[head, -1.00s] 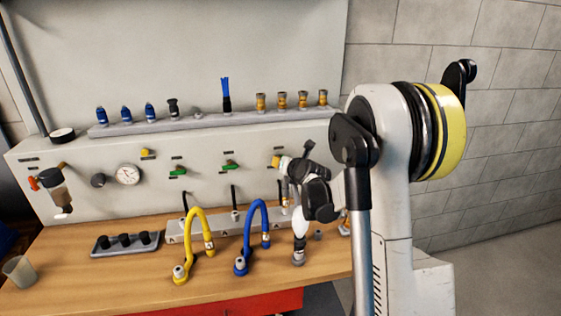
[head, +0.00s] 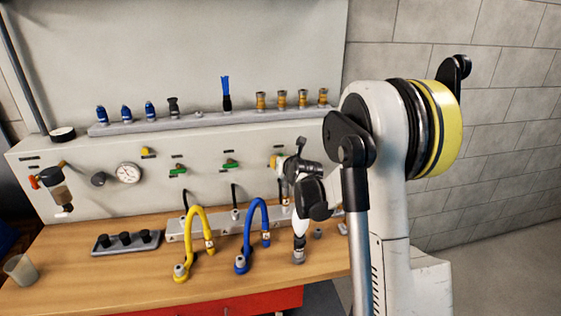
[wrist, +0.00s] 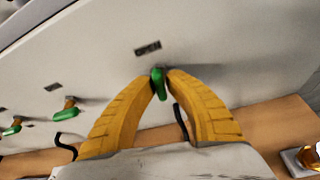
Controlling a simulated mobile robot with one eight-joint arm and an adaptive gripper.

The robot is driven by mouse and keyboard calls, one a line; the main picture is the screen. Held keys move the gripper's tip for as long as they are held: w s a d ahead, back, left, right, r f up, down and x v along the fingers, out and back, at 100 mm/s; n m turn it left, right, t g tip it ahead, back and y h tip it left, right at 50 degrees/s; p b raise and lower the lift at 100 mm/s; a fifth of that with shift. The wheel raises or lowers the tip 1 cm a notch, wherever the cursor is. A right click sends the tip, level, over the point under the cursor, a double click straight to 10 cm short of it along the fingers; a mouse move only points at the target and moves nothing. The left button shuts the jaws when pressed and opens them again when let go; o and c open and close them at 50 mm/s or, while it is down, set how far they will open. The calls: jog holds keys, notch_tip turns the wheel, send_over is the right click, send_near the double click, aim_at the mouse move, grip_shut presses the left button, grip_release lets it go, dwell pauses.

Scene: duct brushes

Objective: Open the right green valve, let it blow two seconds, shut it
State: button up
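The right green valve (wrist: 159,84) is on the panel's sloping face. In the wrist view its handle sits between the tips of my gripper's (wrist: 161,78) yellow fingers, which close in on both sides and appear to touch it. The handle runs more up and down in that view than the other two. In the head view my gripper (head: 276,162) is at the panel's right part and hides most of this valve. The middle green valve (head: 230,164) and left green valve (head: 178,170) are clear of me, with handles lying roughly sideways.
Below the panel, a yellow hose (head: 193,235) and a blue hose (head: 254,230) curve over the wooden bench (head: 130,285). A pressure gauge (head: 129,173) is at the panel's left.

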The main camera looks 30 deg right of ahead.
jog(key=shift+o, duration=1.1)
jog(key=v, duration=1.2)
